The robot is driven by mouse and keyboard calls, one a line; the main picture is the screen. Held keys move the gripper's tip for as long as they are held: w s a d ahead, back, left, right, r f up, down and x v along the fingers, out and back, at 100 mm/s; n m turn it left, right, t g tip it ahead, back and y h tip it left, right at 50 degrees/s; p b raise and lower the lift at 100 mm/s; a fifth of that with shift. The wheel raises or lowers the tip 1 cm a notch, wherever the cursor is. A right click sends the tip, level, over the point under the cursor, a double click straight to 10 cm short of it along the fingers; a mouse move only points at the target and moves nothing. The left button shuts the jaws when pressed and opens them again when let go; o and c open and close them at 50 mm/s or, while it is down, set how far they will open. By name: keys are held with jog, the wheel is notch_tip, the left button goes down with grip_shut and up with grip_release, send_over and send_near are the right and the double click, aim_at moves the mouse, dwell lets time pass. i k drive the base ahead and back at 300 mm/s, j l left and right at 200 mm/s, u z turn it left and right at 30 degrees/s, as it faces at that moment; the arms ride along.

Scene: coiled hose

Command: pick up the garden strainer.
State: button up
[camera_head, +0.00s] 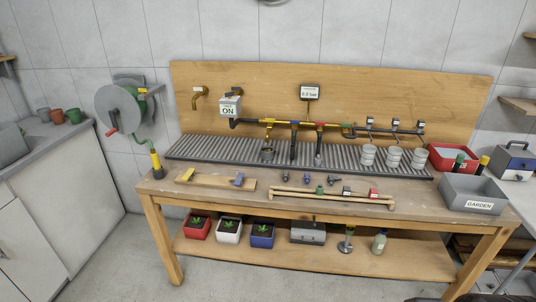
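I cannot tell for sure which thing is the garden strainer. A grey bin (474,194) labelled GARDEN stands at the right end of the wooden workbench (150,186). Behind it, a dark cylinder with a green top (458,162) and another with a yellow top (482,165) stand upright, partly hidden by the bin's wall. Small dark fittings (309,178) lie mid-bench. Several small parts, one green (319,189) and one red (373,193), sit by a wooden rack near the front edge. My gripper is not in view.
A ribbed grey drain tray (210,149) runs along the back, under pipes and hanging nozzles. Mesh-like cups (368,154) stand at its right. A red bin (450,152) is behind the grey one. A hose reel (120,108) hangs left.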

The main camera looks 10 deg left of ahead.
aim_at(267, 153)
jog(key=i+j, duration=1.05)
jog(key=i, duration=0.25)
jog(key=i+j, duration=0.55)
jog(key=i, duration=0.1)
